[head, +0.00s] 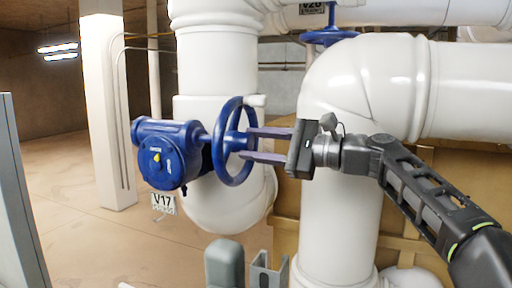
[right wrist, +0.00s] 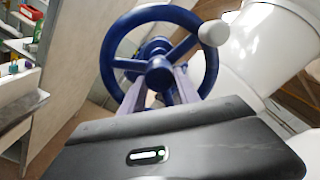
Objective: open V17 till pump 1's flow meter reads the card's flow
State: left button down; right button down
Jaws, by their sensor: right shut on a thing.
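The V17 handwheel (head: 228,180) is a blue spoked wheel on the right side of a blue gearbox (head: 170,138) with a small yellow pointer. A V17 tag (head: 163,204) hangs below the gearbox. My right gripper (head: 250,144) reaches in from the right, with its two purple fingers at the middle of the wheel. In the right wrist view the handwheel (right wrist: 112,75) faces me and the gripper (right wrist: 162,92) is shut on it near the hub; the exact contact is hard to see. A pale knob (right wrist: 213,33) sits on the rim at upper right. My left gripper, the flow meter and the card are not in view.
Thick white pipes (head: 335,225) stand behind and right of the wheel. Another blue handwheel (head: 328,38) with a partly readable tag (head: 313,8) is above. A grey panel edge (head: 20,190) is at far left. Open floor (head: 100,240) lies left of the valve.

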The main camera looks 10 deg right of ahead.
dwell(0.3)
jog(key=c, duration=0.9)
grip_release()
jog(key=b+v, duration=0.1)
jog(key=v, duration=0.6)
jog(key=shift+s+d, duration=0.25)
jog(key=shift+d, duration=0.1)
